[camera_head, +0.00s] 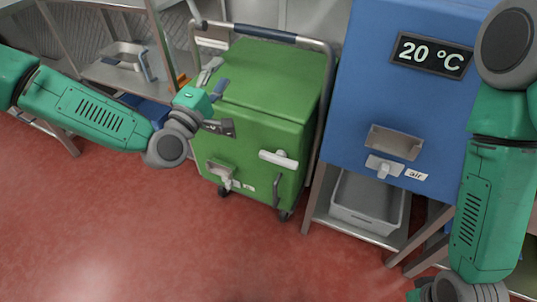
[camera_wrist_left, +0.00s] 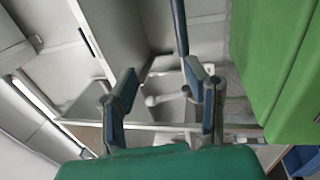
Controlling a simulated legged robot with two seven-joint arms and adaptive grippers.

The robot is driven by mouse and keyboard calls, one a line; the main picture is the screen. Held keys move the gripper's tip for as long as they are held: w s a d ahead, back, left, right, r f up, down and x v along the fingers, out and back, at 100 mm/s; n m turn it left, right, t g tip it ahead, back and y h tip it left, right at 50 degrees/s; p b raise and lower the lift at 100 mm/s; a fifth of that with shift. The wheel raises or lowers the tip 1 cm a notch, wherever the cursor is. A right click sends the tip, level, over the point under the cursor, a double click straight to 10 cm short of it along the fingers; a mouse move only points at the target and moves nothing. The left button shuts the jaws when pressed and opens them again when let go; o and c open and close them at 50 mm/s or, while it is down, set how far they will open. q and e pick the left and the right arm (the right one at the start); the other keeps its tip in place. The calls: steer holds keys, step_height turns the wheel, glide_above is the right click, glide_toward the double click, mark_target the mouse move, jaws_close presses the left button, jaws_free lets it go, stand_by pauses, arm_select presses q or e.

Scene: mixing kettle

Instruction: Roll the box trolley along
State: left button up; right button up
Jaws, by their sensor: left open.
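The box trolley (camera_head: 262,120) is a green lidded box on small dark wheels, standing on the red floor. Its grey push handle (camera_head: 265,33) with a dark blue grip runs along the far side. My left gripper (camera_head: 221,72) is open and empty above the left part of the lid, short of the handle. In the left wrist view the handle grip (camera_wrist_left: 180,28) lies ahead of the spread fingers (camera_wrist_left: 164,76), apart from them. The trolley's green side (camera_wrist_left: 275,65) fills the right there.
A blue cabinet (camera_head: 400,110) with a "20 °C" display stands close right of the trolley, a grey bin (camera_head: 368,203) beneath it. A metal table (camera_head: 125,72) with a sink stands at the back left. The red floor (camera_head: 170,240) in front is clear.

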arm_select(q)
steer(key=shift+f+b+x, duration=0.6)
steer(key=shift+b+x, duration=0.85)
steer(key=shift+x, duration=1.7)
steer(key=b, duration=0.4)
glide_toward(263, 36)
steer(key=shift+r, duration=1.1)
steer(key=shift+f+b+x, duration=0.2)
steer(key=shift+b+x, duration=0.45)
steer(key=shift+x, duration=0.4)
steer(key=shift+f+b+x, duration=0.2)
steer(key=shift+b+x, duration=0.5)
steer(key=shift+x, duration=0.3)
steer(key=shift+f+b+x, duration=0.2)
steer(key=shift+b+x, duration=0.45)
steer(key=shift+x, duration=0.4)
steer(key=shift+f+b+x, duration=0.15)
steer(key=shift+b+x, duration=0.5)
steer(key=shift+x, duration=0.2)
steer(key=shift+f+b+x, duration=0.15)
steer(key=shift+b+x, duration=0.5)
steer(key=shift+x, duration=0.15)
steer(key=shift+f+b+x, duration=0.2)
steer(key=shift+b+x, duration=0.45)
steer(key=shift+x, duration=0.2)
steer(key=shift+w+r, duration=0.1)
jaws_close()
